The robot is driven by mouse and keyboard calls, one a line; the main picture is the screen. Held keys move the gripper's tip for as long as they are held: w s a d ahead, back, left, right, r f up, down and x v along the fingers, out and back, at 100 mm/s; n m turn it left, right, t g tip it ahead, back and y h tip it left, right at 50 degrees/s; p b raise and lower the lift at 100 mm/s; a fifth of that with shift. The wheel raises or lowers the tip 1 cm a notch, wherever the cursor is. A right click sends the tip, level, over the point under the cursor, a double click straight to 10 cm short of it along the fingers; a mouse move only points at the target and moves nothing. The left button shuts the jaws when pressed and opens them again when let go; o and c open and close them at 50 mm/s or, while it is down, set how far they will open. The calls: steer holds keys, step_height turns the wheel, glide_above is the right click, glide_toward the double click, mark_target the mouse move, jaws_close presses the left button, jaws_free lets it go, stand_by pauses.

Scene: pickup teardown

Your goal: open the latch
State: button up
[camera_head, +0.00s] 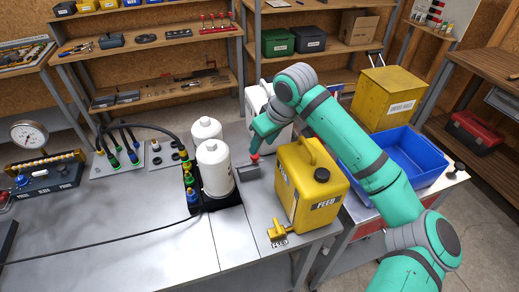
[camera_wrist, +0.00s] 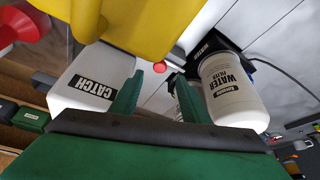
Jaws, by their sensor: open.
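A small red knob (camera_head: 254,158) stands at a low grey block (camera_head: 250,172) between the white filter housings and the yellow FEED jug. I cannot tell for sure whether this is the latch. In the wrist view the red knob (camera_wrist: 159,67) shows beyond and between my two green fingers. My gripper (camera_head: 256,146) points down just above the knob in the head view. In the wrist view my gripper (camera_wrist: 157,82) has its fingers apart with nothing held. Whether a finger touches the knob cannot be told.
The yellow FEED jug (camera_head: 308,190) stands close on the right. White water filters (camera_head: 214,168) stand on the left. A white CATCH container (camera_wrist: 92,80) is behind my gripper. A yellow valve (camera_head: 281,229) sits at the front edge. The bench's left front is mostly clear.

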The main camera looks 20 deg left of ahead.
steer(key=v, duration=0.3)
steer(key=shift+d+r, duration=0.15)
steer(key=shift+r, duration=0.1)
